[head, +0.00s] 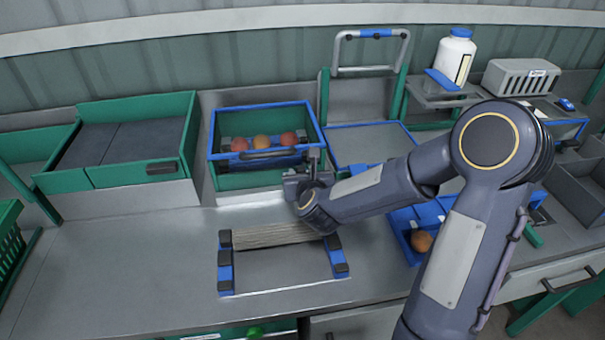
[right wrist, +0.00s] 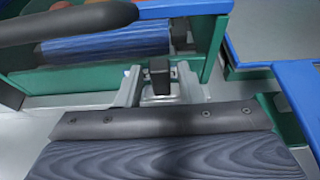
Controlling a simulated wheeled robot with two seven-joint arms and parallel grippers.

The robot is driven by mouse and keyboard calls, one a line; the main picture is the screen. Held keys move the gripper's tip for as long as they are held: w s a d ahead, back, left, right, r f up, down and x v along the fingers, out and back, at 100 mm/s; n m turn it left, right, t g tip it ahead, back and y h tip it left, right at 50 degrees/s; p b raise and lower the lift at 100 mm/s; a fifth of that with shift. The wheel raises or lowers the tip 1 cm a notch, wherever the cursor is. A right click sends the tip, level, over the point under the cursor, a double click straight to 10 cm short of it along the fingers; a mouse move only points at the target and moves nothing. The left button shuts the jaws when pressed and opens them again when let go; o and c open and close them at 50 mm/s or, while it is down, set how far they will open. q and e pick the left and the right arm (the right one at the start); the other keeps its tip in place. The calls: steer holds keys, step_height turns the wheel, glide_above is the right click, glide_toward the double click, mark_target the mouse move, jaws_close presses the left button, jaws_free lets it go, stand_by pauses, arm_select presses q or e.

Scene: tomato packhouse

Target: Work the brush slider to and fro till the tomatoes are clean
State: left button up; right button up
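Three tomatoes, red (head: 239,144), orange (head: 262,142) and red (head: 288,138), lie in a row in a green washing box with a blue rim (head: 212,133). A dark handle bar (head: 262,154) crosses the front of the box, and a blue roller-like part shows below it in the right wrist view (right wrist: 105,46). My right gripper (head: 308,180) is at the box's front right corner. In the right wrist view its pale fingers (right wrist: 158,82) stand either side of a dark upright knob (right wrist: 160,72), with small gaps visible. My left gripper is out of view.
A ribbed strip between blue end rails (head: 226,270) lies in front of the box. A blue tray (head: 400,225) with one orange fruit (head: 421,241) is partly behind my right arm. A white bottle (head: 455,58) stands on the back right shelf.

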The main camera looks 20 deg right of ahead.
mark_target(228, 178)
jaws_close()
steer(key=w+a+b, duration=0.1)
steer(key=a+b, duration=0.1)
steer(key=a, duration=0.3)
steer(key=w+a+b, duration=0.2)
steer(key=a, duration=0.4)
steer(key=w+a+b, duration=0.1)
steer(key=a+b, duration=0.1)
steer(key=a, duration=0.4)
steer(key=shift+w+f, duration=0.1)
steer(key=shift+w, duration=0.05)
steer(key=shift+w+a, duration=0.15)
steer(key=shift+a, duration=0.3)
steer(key=shift+o, duration=1.2)
jaws_free()
steer(key=shift+d, duration=0.1)
